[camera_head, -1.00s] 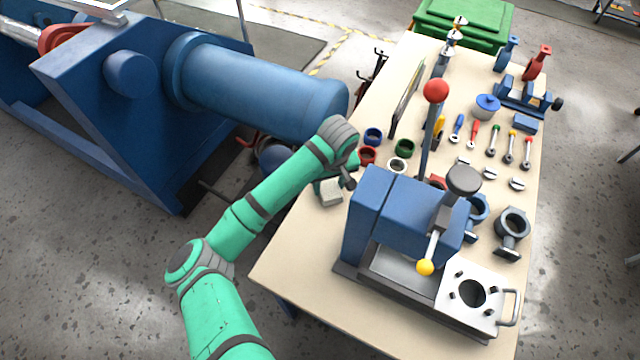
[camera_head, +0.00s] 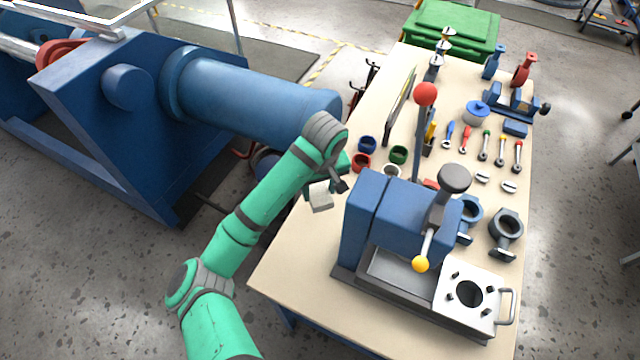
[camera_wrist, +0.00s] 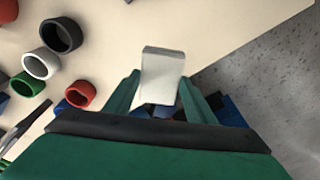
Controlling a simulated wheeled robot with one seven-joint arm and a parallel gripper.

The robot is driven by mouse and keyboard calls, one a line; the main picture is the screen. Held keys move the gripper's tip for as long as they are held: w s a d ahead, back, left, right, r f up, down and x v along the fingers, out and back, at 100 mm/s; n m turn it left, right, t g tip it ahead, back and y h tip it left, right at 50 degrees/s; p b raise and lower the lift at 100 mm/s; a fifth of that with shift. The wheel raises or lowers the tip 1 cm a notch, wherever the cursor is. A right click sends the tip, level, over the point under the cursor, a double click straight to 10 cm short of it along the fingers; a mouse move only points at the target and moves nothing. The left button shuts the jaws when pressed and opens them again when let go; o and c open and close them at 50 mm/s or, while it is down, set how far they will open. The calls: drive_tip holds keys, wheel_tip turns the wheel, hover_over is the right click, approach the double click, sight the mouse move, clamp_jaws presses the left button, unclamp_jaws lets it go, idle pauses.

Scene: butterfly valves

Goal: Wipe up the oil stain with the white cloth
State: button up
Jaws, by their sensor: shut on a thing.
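The white cloth (camera_head: 320,196) shows as a small pale block at the left edge of the workbench, left of the blue machine. My gripper (camera_wrist: 158,95) is shut on it in the wrist view, where the cloth (camera_wrist: 162,70) stands out between the two green fingers. In the head view my gripper (camera_head: 335,182) is partly hidden by my own wrist. I cannot tell whether the cloth touches the bench top. No oil stain can be made out in either view.
The workbench (camera_head: 290,262) carries a blue machine (camera_head: 398,215) close to the right of my gripper. Blue, red, green and white rings lie just beyond, including a red ring (camera_head: 361,162). The bench's near left corner is bare.

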drive_tip(key=shift+w+r, duration=0.1)
drive_tip(key=shift+r, duration=0.4)
drive_tip(key=shift+a+r, duration=0.3)
drive_tip(key=shift+r, duration=0.3)
drive_tip(key=shift+s+r, duration=0.15)
drive_tip(key=shift+s, duration=0.05)
drive_tip(key=shift+d, duration=0.3)
drive_tip(key=shift+a, duration=0.15)
